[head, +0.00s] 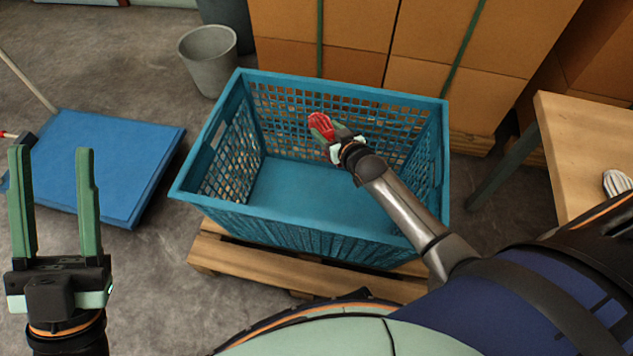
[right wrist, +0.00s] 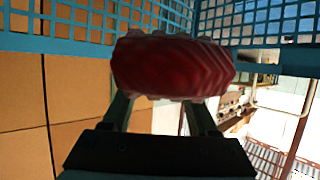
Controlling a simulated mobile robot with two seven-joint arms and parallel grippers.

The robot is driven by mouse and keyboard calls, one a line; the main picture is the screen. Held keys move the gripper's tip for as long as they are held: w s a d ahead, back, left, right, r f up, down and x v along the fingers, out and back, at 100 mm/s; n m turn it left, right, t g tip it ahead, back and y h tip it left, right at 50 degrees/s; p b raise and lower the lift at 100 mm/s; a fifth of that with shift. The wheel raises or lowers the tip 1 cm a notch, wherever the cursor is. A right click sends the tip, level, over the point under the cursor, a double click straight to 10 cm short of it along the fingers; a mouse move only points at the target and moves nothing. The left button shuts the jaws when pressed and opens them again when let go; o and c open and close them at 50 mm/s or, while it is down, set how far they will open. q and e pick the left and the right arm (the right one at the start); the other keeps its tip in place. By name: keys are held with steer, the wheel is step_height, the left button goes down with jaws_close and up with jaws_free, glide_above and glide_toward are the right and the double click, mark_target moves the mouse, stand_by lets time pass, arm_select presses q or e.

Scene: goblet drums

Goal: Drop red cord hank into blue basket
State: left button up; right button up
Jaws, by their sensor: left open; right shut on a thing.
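The red cord hank (head: 321,126) is held by my right gripper (head: 328,138) over the blue basket (head: 345,92). In the right wrist view the hank (right wrist: 172,66) lies across the fingertips of my right gripper (right wrist: 158,100), which is shut on it. The basket is an open plastic crate with lattice walls, and its visible floor is bare. The basket's lattice also shows in the right wrist view (right wrist: 70,45). My left gripper (head: 60,165) is open and empty at the left of the head view, apart from the basket.
The basket stands on a wooden pallet (head: 270,270). Stacked cardboard boxes (head: 420,60) stand behind it. A grey bucket (head: 208,58) and a blue mat (head: 105,160) are to the left. A wooden table (head: 580,140) with a striped white item (head: 617,183) is at the right.

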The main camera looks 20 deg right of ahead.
steer(key=o, duration=1.5)
steer(key=shift+c, duration=0.2)
steer(key=shift+s, duration=0.1)
steer(key=shift+s+r, duration=0.15)
arm_select(q)
steer(key=w+a+f+n+g+y+p, duration=0.1)
steer(key=w+f+n+y, duration=0.25)
steer(key=f, duration=0.25)
steer(key=w+f+n+g+y+p, duration=0.2)
steer(key=f+y, duration=0.2)
steer(key=f, duration=0.1)
arm_select(e)
steer(key=v, duration=0.7)
steer(key=shift+s+r+p, duration=0.25)
steer(key=shift+s+p, duration=0.1)
arm_select(q)
step_height(320, 180, down, 15)
steer(key=s+n+g+y+p, duration=0.1)
steer(key=n+g+y, duration=0.1)
steer(key=g, duration=0.4)
steer(key=shift+s+a+n+y, duration=0.15)
steer(key=shift+a+n+y, duration=0.2)
steer(key=shift+a+n, duration=0.1)
arm_select(e)
steer(key=shift+v, duration=2.1)
